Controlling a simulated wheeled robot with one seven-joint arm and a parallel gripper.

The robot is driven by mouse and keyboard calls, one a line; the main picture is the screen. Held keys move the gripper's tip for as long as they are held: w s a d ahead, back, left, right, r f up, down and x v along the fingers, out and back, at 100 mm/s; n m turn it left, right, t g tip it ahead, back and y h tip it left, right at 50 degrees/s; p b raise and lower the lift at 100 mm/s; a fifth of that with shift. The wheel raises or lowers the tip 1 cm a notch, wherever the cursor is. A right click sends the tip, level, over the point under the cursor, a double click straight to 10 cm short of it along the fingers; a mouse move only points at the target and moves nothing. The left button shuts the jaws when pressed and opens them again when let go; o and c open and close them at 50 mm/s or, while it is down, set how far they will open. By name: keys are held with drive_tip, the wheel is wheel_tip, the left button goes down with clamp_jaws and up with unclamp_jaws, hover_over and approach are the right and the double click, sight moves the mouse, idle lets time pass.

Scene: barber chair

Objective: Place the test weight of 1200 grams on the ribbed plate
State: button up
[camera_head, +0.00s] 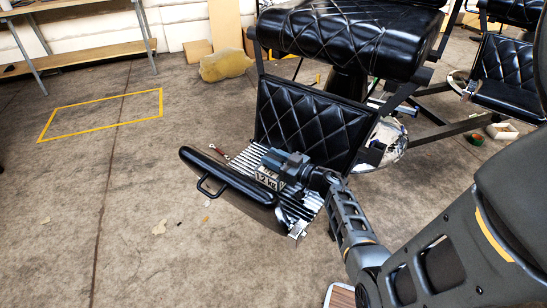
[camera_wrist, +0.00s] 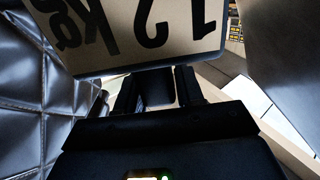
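The test weight (camera_head: 268,178) is a block with a tan label reading 1.2 kg. It is over the ribbed plate (camera_head: 245,163), the metal footrest of the barber chair; whether it touches the ribs cannot be made out. My gripper (camera_head: 297,169) reaches in from the right and is at the weight's top. In the wrist view the weight's label (camera_wrist: 150,32) fills the top, upside down. My gripper's fingers (camera_wrist: 157,88) stand on both sides of a dark part below the label and look shut on it. The weight's underside is hidden.
A black padded bar with a handle (camera_head: 230,187) runs along the plate's front edge. The black quilted leg pad (camera_head: 305,125) rises behind the plate. A small red-ended tool (camera_head: 219,152) lies near the plate's left end. Open floor lies to the left.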

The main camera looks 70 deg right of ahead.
drive_tip(key=o, duration=0.4)
drive_tip(key=shift+r, duration=0.1)
drive_tip(key=p+v, duration=0.2)
drive_tip(key=v, duration=1)
drive_tip(key=shift+a, duration=0.1)
